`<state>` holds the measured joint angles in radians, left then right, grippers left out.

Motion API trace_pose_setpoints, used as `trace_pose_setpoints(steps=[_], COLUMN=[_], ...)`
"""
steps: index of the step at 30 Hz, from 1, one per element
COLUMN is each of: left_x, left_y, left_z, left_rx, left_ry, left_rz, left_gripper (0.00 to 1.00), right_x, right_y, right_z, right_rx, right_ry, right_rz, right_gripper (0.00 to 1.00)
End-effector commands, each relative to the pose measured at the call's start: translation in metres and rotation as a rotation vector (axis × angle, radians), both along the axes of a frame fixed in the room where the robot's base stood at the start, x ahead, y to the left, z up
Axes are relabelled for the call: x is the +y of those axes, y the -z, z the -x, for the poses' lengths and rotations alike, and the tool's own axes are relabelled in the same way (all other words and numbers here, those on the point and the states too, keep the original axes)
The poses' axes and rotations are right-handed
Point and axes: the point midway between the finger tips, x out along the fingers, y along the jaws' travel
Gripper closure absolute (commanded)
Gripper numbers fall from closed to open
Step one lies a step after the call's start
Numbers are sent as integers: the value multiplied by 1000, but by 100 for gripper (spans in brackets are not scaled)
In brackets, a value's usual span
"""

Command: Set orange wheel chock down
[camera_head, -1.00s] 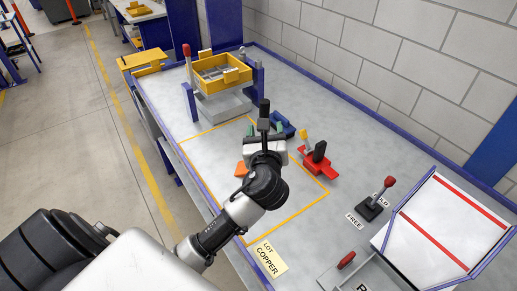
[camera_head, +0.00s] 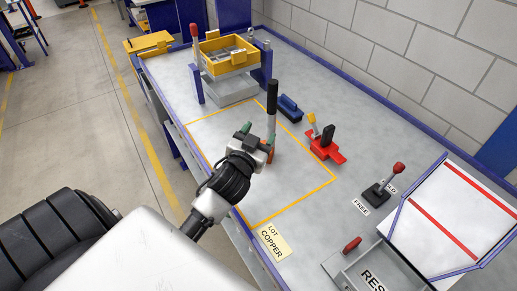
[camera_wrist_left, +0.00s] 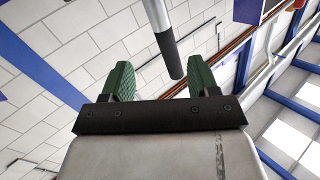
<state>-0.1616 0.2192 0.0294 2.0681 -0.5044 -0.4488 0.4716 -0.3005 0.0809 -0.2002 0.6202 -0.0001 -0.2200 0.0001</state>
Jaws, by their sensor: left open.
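The orange wheel chock (camera_head: 270,155) is on the bench inside the yellow outline, mostly hidden behind my left gripper. A grey rod with a black grip (camera_head: 272,97) stands upright at it and looks like its handle. My left gripper (camera_head: 257,135) is open, with green fingertips, just on the near left side of the rod. In the left wrist view the black end of a rod (camera_wrist_left: 170,54) shows between the parted green fingers (camera_wrist_left: 158,82), with clear gaps on both sides. My right gripper is not in view.
A blue block (camera_head: 290,108) and a red device with a black knob (camera_head: 326,146) lie right of the outline. A yellow tray (camera_head: 229,55) stands on a fixture behind. A red-knobbed lever (camera_head: 383,185) is at right. The outline's front part is clear.

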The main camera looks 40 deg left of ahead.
Motion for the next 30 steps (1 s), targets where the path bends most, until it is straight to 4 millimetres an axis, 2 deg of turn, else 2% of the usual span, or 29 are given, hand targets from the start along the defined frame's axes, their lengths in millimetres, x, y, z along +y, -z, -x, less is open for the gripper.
trace_pose_setpoints(steps=[3,7,15,22,30], left_x=[2,5,13,17,26], left_y=[3,4,4,2,1], left_z=[3,-2,-42,-59,-96], left_rx=[-39,-57,-58,-59,-57], left_ry=[11,16,16,16,15], left_rz=[148,211,214,212,211], left_gripper=[40,40,40,40,40], right_x=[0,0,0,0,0], right_y=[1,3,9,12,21], right_z=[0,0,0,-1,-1], right_rx=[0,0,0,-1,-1], right_ry=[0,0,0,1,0], right_rz=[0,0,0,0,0], right_gripper=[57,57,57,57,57])
